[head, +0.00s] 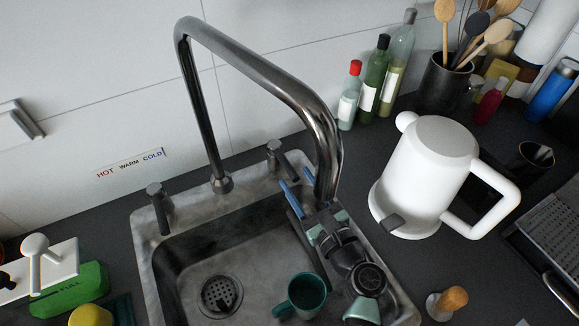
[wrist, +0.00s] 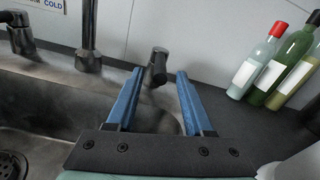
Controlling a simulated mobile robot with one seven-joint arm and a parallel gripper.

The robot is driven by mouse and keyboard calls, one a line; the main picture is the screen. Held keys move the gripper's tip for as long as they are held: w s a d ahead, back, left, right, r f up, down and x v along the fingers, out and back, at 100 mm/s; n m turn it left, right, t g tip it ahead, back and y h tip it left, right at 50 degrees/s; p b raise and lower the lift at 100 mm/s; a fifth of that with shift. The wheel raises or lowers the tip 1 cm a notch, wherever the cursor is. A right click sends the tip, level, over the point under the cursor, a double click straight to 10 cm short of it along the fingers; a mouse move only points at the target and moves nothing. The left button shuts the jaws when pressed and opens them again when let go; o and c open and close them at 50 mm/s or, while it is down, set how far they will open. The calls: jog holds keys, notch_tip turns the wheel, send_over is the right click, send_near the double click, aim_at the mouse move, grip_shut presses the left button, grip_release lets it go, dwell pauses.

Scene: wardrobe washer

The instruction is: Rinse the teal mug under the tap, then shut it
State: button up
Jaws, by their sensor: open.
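The teal mug (head: 303,295) stands in the sink (head: 150,268), near its front right, its open top facing up. The tall metal tap (head: 262,72) arches over the sink; its spout end is close to my arm, and I see no water stream. It has a left handle (head: 158,205) and a right handle (head: 278,155). My gripper (head: 297,184) is open and empty just in front of the right handle. In the wrist view, the right handle (wrist: 157,68) shows between the blue fingertips of my gripper (wrist: 159,74); I cannot tell whether they reach around it.
A label reading HOT WARM COLD (head: 131,164) is on the wall. A white kettle (head: 425,170) stands right of the sink. Several bottles (head: 371,92) and a dark utensil holder (head: 444,85) stand behind. A green sponge box (head: 70,290) lies left.

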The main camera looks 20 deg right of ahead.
aim_at(278, 151)
jog(key=shift+w+a, duration=0.2)
jog(key=shift+w, duration=0.95)
jog(key=shift+w+a, duration=0.2)
jog(key=shift+w, duration=0.9)
jog(key=shift+c, duration=0.2)
grip_shut()
